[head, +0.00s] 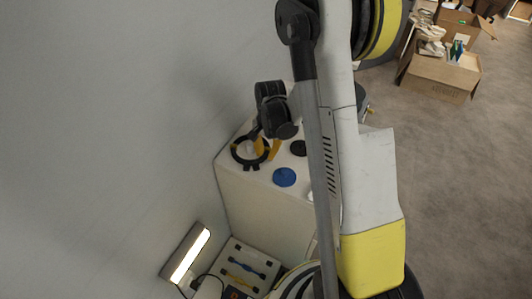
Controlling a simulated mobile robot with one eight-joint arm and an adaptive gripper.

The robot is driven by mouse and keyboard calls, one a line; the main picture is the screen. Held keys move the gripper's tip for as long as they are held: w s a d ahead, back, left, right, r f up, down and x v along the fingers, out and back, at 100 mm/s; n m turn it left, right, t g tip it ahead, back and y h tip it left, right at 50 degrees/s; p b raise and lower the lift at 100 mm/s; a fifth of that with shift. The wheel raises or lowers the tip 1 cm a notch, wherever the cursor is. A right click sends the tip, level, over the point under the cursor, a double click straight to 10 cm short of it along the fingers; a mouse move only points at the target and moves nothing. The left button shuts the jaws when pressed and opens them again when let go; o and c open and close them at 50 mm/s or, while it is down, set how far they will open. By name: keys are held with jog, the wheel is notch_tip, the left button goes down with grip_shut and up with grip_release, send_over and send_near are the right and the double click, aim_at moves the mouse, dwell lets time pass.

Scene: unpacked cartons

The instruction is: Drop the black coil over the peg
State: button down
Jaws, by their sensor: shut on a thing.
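A black coil (236,152), seen as a thin dark ring, is at the left end of the white cabinet's top in the head view. My gripper (264,137) is at the ring's upper right side, below my dark wrist joint, and is shut on the coil. The fingertips are small and partly hidden. A yellow-orange piece (274,149) shows just beside the ring; I cannot tell what it is. I cannot make out a peg clearly, nor tell whether the coil is around one or how high it is above the top.
A blue disc (284,177) and a black disc (298,148) are on the white cabinet (258,203). My arm hides its right part. A grey wall stands close at left. A lit lamp (187,256) and a panel with tools (243,266) are below. Open cartons (440,78) stand on carpet.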

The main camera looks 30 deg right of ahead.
jog(key=c, duration=1.4)
grip_release()
jog(key=shift+o, duration=0.2)
notch_tip(320, 180, up, 12)
jog(key=shift+s+d, duration=0.15)
jog(key=shift+s, duration=0.1)
